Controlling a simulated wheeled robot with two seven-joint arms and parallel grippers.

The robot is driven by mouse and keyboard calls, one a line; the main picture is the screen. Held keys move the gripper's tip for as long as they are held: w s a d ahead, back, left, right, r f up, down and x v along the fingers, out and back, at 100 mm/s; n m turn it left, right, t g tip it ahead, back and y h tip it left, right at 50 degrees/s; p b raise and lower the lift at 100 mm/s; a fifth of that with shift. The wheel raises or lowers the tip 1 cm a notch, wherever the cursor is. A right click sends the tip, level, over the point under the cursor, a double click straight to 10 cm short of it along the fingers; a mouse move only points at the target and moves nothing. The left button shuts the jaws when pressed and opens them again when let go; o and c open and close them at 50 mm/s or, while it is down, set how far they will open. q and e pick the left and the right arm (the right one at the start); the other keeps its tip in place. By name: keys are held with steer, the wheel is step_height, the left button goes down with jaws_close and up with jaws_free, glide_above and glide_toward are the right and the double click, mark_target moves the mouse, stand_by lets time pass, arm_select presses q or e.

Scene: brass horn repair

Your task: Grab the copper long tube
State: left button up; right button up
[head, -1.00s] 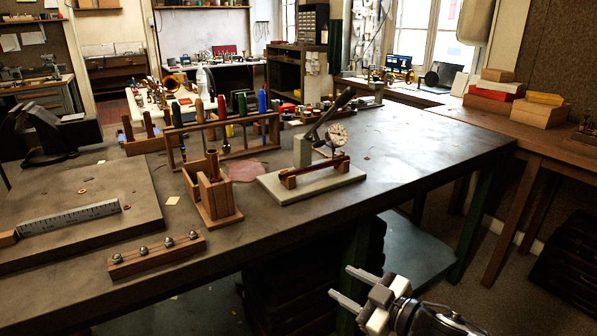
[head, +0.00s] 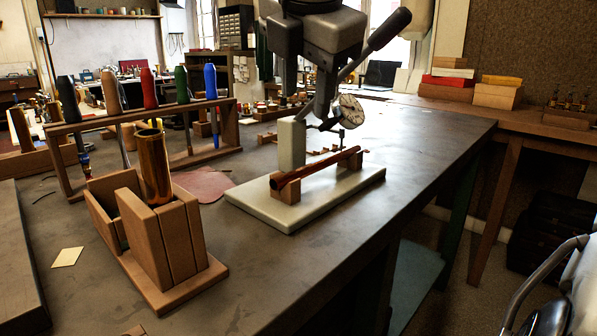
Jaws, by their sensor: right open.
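The copper long tube (head: 318,168) lies across two small wooden blocks on a pale base plate (head: 265,210), near the middle of the head view. It looks reddish and slim, with its near end to the left. My right gripper (head: 304,105) hangs in from the top with its fingers pointing down. It is open and empty, and its fingers appear above the tube, near the plate's pale post and round dial gauge. I see no contact with the tube. My left gripper is not in view.
A lever with a dark handle (head: 390,28) rises beside the gauge (head: 350,110). A wider brass tube (head: 154,165) stands upright in a wooden holder (head: 165,245) at left. A rack (head: 205,104) of colourful-handled tools stands behind. The bench's right side is mostly clear.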

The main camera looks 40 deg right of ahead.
steer(key=b, duration=0.1)
glide_toward(305, 167)
step_height(305, 167, down, 2)
steer(key=shift+w+d+r+x, duration=0.1)
steer(key=shift+x, duration=1)
steer(key=shift+w+d+r+x, duration=0.1)
steer(key=shift+x, duration=1.05)
steer(key=shift+w+d+x, duration=0.1)
steer(key=shift+x, duration=1)
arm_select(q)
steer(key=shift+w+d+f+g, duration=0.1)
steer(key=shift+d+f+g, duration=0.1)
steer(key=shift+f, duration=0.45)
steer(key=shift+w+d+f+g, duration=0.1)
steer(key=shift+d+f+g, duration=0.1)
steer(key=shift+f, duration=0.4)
arm_select(e)
steer(key=shift+a, duration=0.1)
jaws_close()
